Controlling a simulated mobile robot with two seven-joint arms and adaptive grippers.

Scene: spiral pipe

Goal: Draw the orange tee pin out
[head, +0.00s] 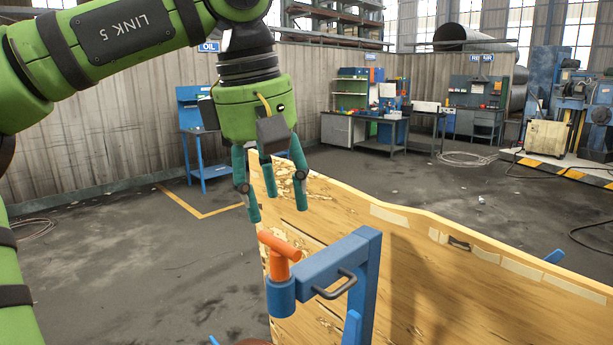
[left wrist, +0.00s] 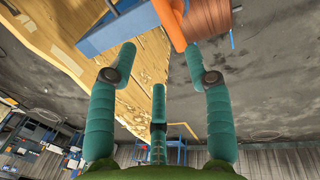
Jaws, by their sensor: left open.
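The orange tee pin (head: 279,256) stands upright in a blue sleeve (head: 281,297) at the end of a blue bracket (head: 366,270). Its crossbar shows above the sleeve; the lower shaft is hidden inside. My left gripper (head: 275,205) hangs above the tee pin, fingers pointing down, open and empty, apart from the pin. In the left wrist view, the tee pin (left wrist: 170,22) is at the top, beyond the spread teal fingers (left wrist: 160,75). My right gripper is not in view.
A dark handle (head: 336,287) sticks out from the bracket. A wooden panel (head: 440,265) stands behind and to the right of the bracket. A brown cylinder (left wrist: 208,18) shows near the pin in the left wrist view. Workbenches stand far back.

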